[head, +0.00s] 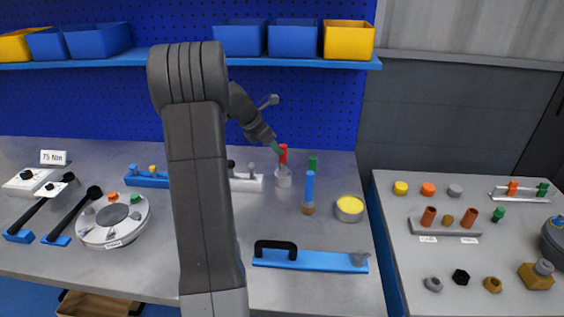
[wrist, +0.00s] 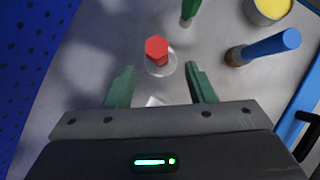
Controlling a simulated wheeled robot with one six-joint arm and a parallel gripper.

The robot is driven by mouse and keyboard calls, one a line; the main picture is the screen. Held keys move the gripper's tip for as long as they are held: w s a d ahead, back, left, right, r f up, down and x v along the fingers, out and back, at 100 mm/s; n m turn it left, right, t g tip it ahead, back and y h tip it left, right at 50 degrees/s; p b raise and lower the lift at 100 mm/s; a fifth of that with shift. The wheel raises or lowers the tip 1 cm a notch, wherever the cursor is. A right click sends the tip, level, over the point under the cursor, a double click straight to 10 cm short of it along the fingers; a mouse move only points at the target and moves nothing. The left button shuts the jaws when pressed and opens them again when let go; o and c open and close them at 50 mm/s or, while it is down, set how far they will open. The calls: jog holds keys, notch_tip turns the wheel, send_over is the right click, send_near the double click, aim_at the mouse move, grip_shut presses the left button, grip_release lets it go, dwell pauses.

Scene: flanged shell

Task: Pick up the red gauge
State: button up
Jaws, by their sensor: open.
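The red gauge (head: 283,153) stands upright in a pale round holder (head: 283,179) on the grey bench. In the wrist view the red gauge (wrist: 157,50) shows its hexagonal top, just beyond the fingertips and roughly midway between them. My gripper (head: 273,146) is beside the gauge's upper part in the head view, with its far finger hard to make out. In the wrist view my gripper (wrist: 161,82) has two green fingers spread wide with nothing between them.
A blue-handled gauge (head: 309,188) and a green one (head: 313,164) stand close right of the red gauge. A yellow-topped round tin (head: 349,208) is farther right. A blue plate with a black handle (head: 310,259) lies in front. A blue pegboard (head: 300,110) rises behind.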

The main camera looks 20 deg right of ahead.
aim_at(283, 157)
jog(key=x, duration=0.7)
jog(key=shift+d+f, duration=0.1)
jog(key=shift+f, duration=0.15)
grip_shut()
